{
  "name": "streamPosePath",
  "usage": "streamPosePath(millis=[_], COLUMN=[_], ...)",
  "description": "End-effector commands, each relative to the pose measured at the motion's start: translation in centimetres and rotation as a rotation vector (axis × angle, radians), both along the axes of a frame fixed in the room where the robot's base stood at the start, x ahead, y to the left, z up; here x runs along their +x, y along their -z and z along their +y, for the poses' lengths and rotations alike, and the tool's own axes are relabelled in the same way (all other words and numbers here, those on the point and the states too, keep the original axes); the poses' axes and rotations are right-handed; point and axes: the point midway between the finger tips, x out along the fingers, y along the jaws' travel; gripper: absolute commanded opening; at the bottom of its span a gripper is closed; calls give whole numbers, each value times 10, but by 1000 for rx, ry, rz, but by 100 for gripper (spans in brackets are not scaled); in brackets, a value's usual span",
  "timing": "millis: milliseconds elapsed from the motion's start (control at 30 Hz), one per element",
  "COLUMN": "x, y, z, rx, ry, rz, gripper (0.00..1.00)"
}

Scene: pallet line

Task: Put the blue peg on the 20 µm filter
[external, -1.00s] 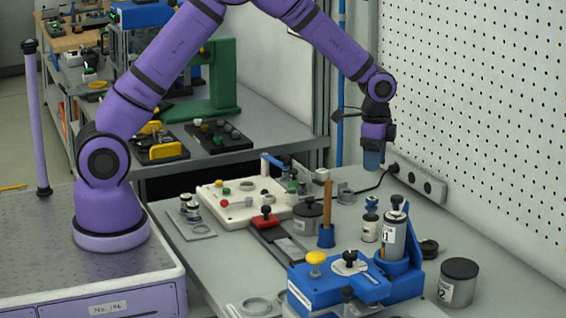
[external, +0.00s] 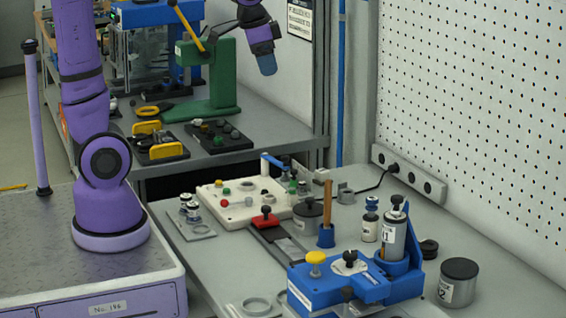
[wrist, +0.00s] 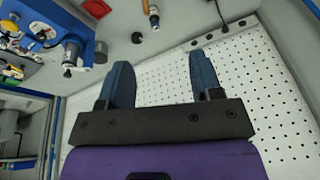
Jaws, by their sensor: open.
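No label reading 20 µm can be made out, so I cannot tell which thing is the filter. I cannot single out the blue peg either. A small bottle with blue parts (external: 370,219) stands on the bench behind the blue fixture (external: 325,286). A grey cylinder marked 1 (external: 394,240) stands upright in that fixture.
A white board (external: 240,212) with coloured knobs lies at the back left of the bench. A brown rod (external: 327,205) stands upright in a blue holder. A dark-lidded jar marked 2 (external: 458,283) is at right. The white pegboard wall (external: 480,110) bounds the right side.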

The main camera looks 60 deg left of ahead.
Motion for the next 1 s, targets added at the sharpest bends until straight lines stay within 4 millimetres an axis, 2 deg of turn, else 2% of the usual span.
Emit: streamPosePath(millis=[33,233,400,500,700,1000], x=[-18,-84,-135,-158,-180,-183], y=[-7,-17,-15,-10,-4,-3], z=[4,17,25,28,30,30], rx=[-7,-42,-75,-91,-110,-112], ry=[-26,-131,-214,-252,-292,-297], rz=[-21,-84,-135,-158,-181,-183], gripper=[59,59,59,59,59,59])
